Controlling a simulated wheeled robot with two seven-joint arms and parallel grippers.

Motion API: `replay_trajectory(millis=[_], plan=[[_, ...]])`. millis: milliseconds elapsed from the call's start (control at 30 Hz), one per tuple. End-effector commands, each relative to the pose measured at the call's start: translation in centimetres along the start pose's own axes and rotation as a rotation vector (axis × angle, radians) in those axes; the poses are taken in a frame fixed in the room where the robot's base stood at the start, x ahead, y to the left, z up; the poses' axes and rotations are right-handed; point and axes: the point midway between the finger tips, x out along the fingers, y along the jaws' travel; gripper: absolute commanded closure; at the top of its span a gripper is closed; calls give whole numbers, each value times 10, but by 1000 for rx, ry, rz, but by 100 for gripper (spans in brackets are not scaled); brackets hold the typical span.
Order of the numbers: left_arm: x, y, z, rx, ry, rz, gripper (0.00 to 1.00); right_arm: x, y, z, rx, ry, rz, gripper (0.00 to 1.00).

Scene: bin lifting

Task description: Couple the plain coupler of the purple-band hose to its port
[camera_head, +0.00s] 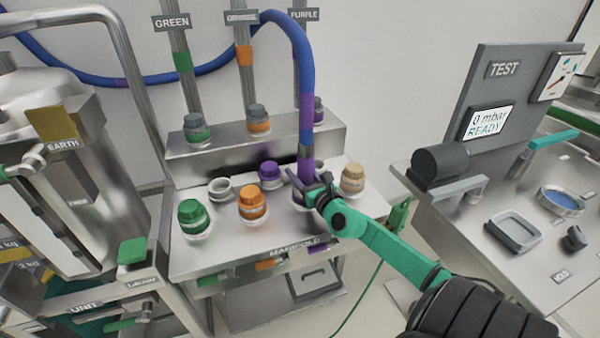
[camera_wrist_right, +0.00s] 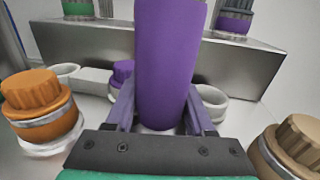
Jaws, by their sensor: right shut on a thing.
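The blue hose with a purple band (camera_head: 306,104) hangs down from above onto the manifold (camera_head: 180,262). My right gripper (camera_head: 306,190) is shut on its lower end, over the front row of ports. In the right wrist view the purple hose end (camera_wrist_right: 166,70) stands upright between the two fingers (camera_wrist_right: 158,112). A pale rim shows just beneath it; whether it is seated there I cannot tell. A purple cap (camera_head: 268,172) stands behind and left, and also shows in the right wrist view (camera_wrist_right: 122,70). My left gripper is not in view.
Orange (camera_head: 252,204), green (camera_head: 193,216) and beige (camera_head: 352,178) caps stand around my gripper. Open pale rings (camera_head: 220,187) sit beside the purple cap. A raised steel block (camera_head: 240,148) with capped pipes is behind. The test bench (camera_head: 470,215) reads "0 mbar READY".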

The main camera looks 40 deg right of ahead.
Motion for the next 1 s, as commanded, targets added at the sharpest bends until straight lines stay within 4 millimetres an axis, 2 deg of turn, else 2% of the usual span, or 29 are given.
replay_trajectory(millis=[433, 467, 533, 567, 867, 1000], plan=[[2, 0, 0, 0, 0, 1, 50, 0, 0, -2, -1, 2, 1, 100], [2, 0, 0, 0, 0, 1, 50, 0, 0, -2, -1, 2, 1, 42], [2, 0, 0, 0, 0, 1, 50, 0, 0, -2, -1, 2, 1, 16], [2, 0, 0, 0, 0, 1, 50, 0, 0, -2, -1, 2, 1, 11], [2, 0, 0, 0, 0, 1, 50, -1, 0, -4, 0, 4, 1, 11], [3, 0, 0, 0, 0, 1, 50, -10, 0, -5, 0, 5, 1, 11]])
